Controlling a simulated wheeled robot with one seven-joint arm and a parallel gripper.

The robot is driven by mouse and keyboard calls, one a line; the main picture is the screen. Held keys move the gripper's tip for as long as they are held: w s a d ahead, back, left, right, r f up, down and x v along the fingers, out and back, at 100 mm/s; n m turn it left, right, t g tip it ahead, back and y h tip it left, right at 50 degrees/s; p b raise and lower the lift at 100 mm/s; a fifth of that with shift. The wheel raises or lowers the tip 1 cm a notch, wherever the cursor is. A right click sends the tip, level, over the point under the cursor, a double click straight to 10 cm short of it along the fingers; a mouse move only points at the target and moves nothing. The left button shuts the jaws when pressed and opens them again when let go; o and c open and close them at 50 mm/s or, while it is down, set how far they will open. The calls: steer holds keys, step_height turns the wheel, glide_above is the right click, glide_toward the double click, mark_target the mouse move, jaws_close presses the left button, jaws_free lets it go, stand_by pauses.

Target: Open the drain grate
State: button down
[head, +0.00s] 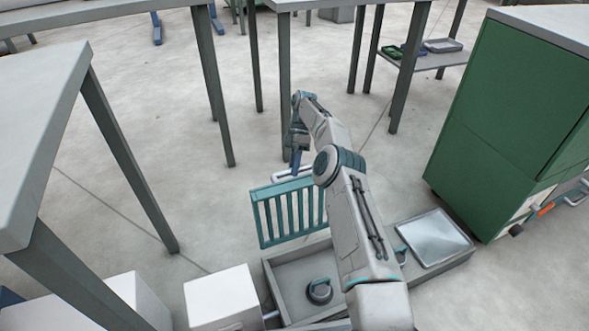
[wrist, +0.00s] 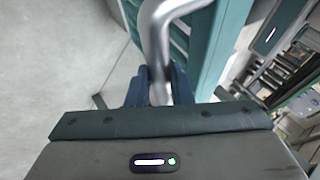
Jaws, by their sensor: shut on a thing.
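The teal drain grate (head: 289,213) is a slatted panel standing raised, nearly upright, at the back edge of the grey drain basin (head: 290,277). A silver bar handle (head: 283,177) shows along its top edge. My gripper (head: 290,165) is at that handle. In the wrist view, the blue fingers of my gripper (wrist: 158,88) are closed around the bent silver handle (wrist: 155,30), with the teal grate (wrist: 205,45) behind it. The basin under the grate is uncovered, and a dark round piece with a loop (head: 319,290) sits in it. My arm hides part of the basin and the grate's right edge.
A shiny flat plate (head: 435,238) lies at the basin's right. A white box (head: 222,298) stands close on the left. A green cabinet (head: 505,120) is at the right. A grey table (head: 40,120) stands left, with more table legs behind. Open floor lies behind the grate.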

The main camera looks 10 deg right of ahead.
steer(key=shift+d+f, duration=0.1)
steer(key=shift+f, duration=0.3)
steer(key=c, duration=1.3)
jaws_free()
steer(key=shift+r, duration=0.2)
steer(key=shift+r, duration=0.25)
step_height(320, 180, up, 4)
steer(key=p, duration=0.3)
steer(key=shift+f, duration=0.25)
steer(key=shift+s+d+r, duration=0.1)
steer(key=shift+d+r, duration=0.1)
steer(key=shift+r, duration=0.1)
steer(key=s+d+r+p, duration=0.1)
steer(key=d+r, duration=0.1)
steer(key=d, duration=0.1)
steer(key=s+d+r+p, duration=0.2)
steer(key=d, duration=0.1)
steer(key=s+d+r+p, duration=0.1)
steer(key=s+d+r, duration=0.1)
steer(key=d, duration=0.2)
steer(key=shift+r+p, duration=0.15)
steer(key=shift+p, duration=0.25)
